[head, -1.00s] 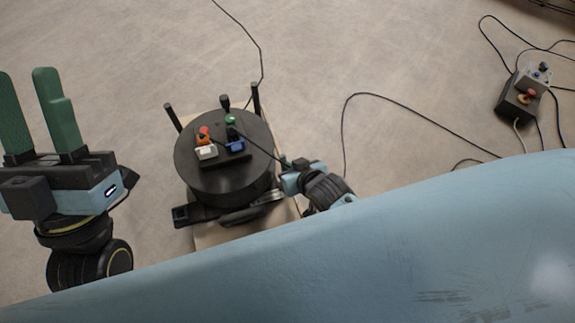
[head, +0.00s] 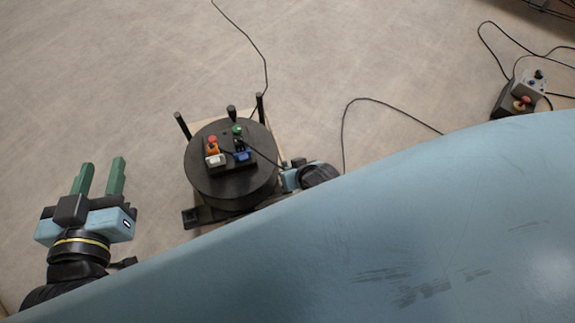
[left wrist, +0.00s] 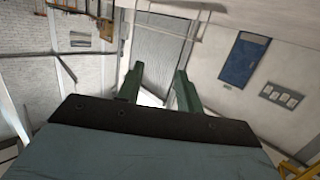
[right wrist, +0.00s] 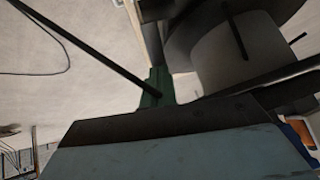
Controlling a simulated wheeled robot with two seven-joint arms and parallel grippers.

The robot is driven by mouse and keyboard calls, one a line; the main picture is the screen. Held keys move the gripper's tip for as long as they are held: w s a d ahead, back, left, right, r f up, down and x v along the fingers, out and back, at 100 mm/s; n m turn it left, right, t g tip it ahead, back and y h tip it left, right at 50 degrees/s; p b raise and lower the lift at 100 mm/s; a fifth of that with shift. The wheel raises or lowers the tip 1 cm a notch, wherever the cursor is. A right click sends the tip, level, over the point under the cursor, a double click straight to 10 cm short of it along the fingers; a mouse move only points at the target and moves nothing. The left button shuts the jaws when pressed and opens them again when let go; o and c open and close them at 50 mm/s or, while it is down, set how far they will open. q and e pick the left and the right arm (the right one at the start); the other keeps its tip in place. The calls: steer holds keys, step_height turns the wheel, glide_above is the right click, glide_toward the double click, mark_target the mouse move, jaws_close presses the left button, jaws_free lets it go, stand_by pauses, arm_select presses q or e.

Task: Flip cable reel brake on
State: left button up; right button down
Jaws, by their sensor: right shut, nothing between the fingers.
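The black cable reel (head: 232,190) stands on the floor left of centre in the head view. Its round top carries a small block with red-orange, white, blue and green parts; I cannot tell which part is the brake. In the right wrist view the reel (right wrist: 230,60) fills the upper right. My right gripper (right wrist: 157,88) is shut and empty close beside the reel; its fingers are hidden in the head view. My left gripper (head: 97,178) is open and empty, left of the reel and apart from it. Its fingers (left wrist: 158,85) also show apart in the left wrist view.
Black posts stand at the reel's back edge, and a dark bar (head: 192,218) juts out at its lower left. A thin cable crosses the reel top. A control box (head: 520,97) with cables lies at the far right. Bare floor (head: 110,80) is free behind and left.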

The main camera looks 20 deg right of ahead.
arm_select(q)
steer(key=shift+s+a+f+g, duration=0.2)
steer(key=shift+f+g, duration=0.05)
steer(key=shift+f, duration=0.1)
steer(key=shift+s+a+f+g, duration=0.15)
steer(key=shift+f+g, duration=0.1)
steer(key=shift+f, duration=0.1)
steer(key=shift+r, duration=0.1)
